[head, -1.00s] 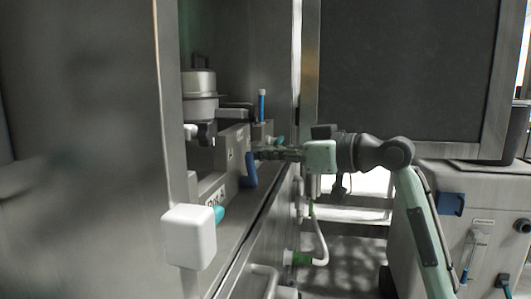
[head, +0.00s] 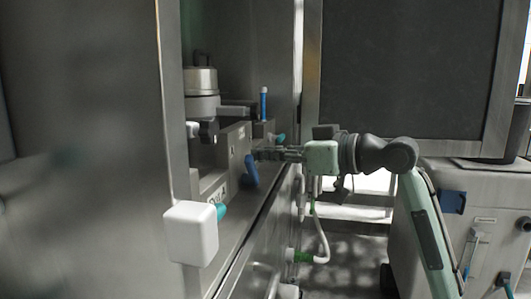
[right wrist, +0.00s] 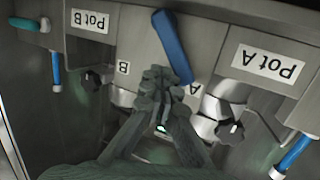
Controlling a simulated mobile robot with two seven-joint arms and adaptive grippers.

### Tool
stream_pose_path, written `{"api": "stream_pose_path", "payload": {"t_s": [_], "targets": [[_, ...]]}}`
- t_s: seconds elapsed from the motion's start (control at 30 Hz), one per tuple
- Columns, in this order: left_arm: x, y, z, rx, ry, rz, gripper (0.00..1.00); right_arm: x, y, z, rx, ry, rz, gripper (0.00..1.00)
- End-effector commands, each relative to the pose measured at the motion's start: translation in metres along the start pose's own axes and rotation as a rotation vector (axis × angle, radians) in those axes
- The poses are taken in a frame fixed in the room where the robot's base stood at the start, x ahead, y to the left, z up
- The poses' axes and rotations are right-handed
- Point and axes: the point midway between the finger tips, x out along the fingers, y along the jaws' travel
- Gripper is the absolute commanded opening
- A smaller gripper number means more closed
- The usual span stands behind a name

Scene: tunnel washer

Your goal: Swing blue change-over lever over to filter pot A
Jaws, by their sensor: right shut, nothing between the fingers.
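The blue change-over lever (head: 251,171) sits on the front of a grey panel inside the open steel cabinet, tilted in the head view. In the right wrist view the lever (right wrist: 172,46) slants, one end beside the small "A" mark (right wrist: 194,88); the "B" mark (right wrist: 123,68) is farther left. The Pot A label (right wrist: 268,63) is at right, the Pot B label (right wrist: 90,20) at left. My right gripper (head: 259,154) is shut and empty at the lever's upper end. In the wrist view its fingertips (right wrist: 160,82) are just left of the lever; contact is unclear. My left gripper is out of view.
A white block (head: 190,234) is at the near cabinet edge. Dark knobs (right wrist: 229,131) lie beyond the panel, close to my gripper.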

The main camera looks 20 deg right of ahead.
Motion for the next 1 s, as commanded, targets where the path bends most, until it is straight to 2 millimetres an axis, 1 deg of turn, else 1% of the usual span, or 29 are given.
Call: {"api": "stream_pose_path", "payload": {"t_s": [0.53, 0.83, 1.0], "targets": [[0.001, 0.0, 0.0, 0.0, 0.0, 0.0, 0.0, -0.003, -0.011, 0.005, 0.0, -0.001, -0.002, 0.0], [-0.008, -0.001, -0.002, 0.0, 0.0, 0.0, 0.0, -0.006, -0.016, -0.002, 0.0, 0.0, -0.001, 0.0], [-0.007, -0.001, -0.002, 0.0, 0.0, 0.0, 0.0, -0.006, -0.016, -0.001, 0.001, 0.0, -0.001, 0.0]]}}
